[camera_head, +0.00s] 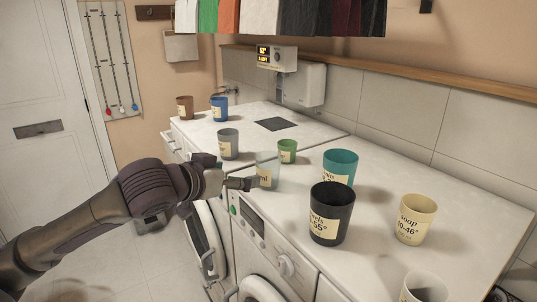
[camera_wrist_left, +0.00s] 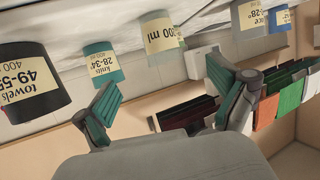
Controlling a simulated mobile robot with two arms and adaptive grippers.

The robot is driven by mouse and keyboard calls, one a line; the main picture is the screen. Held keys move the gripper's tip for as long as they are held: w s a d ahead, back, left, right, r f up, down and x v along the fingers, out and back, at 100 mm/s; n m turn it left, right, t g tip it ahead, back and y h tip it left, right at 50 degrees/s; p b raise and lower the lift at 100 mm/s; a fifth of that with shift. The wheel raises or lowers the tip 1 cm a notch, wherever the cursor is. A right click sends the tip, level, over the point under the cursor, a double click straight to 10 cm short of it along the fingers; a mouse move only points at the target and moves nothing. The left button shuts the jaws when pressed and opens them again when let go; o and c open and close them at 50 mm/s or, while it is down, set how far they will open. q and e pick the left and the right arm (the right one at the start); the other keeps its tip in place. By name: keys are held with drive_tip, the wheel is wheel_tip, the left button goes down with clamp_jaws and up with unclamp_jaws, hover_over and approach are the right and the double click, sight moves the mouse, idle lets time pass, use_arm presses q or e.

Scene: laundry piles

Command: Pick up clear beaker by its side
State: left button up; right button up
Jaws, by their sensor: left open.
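The clear beaker (camera_head: 268,158) is see-through with a cream label and stands upright on the white counter near its front edge. In the left wrist view, which is upside down, a pale beaker with a label ending in "ml" (camera_wrist_left: 160,35) sits beyond the gap between my fingers. My left gripper (camera_head: 238,182) is at the beaker's left side, close to it; the head view does not show clearly whether they touch. In the wrist view the left gripper (camera_wrist_left: 168,103) has its teal-padded fingers spread, with nothing between them. My right gripper is not in view.
A grey beaker (camera_head: 228,147) and a green beaker (camera_head: 287,151) stand nearby. Teal (camera_head: 341,164), black (camera_head: 331,215) and cream (camera_head: 415,219) beakers stand to the right; brown (camera_head: 185,107) and blue (camera_head: 219,109) ones at the back. Washing machines (camera_head: 262,246) are below the counter (camera_head: 372,158).

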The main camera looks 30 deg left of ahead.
sight(260, 169)
use_arm(q)
drive_tip(key=p+x, duration=0.1)
drive_tip(key=x, duration=0.3)
drive_tip(key=shift+w+a, duration=0.1)
drive_tip(key=shift+w, duration=0.15)
drive_tip(key=p+x, duration=0.2)
drive_tip(key=shift+w+a, duration=0.1)
drive_tip(key=shift+w, duration=0.3)
drive_tip(key=shift+w+f, duration=0.35)
drive_tip(key=shift+w, duration=0.1)
drive_tip(key=p+x, duration=0.3)
drive_tip(key=x, duration=0.1)
drive_tip(key=shift+w, duration=0.35)
drive_tip(key=shift+w+d+f, duration=0.2)
drive_tip(key=shift+w+f, duration=0.1)
drive_tip(key=shift+f, duration=0.05)
drive_tip(key=shift+s, duration=0.1)
drive_tip(key=shift+c, duration=0.3)
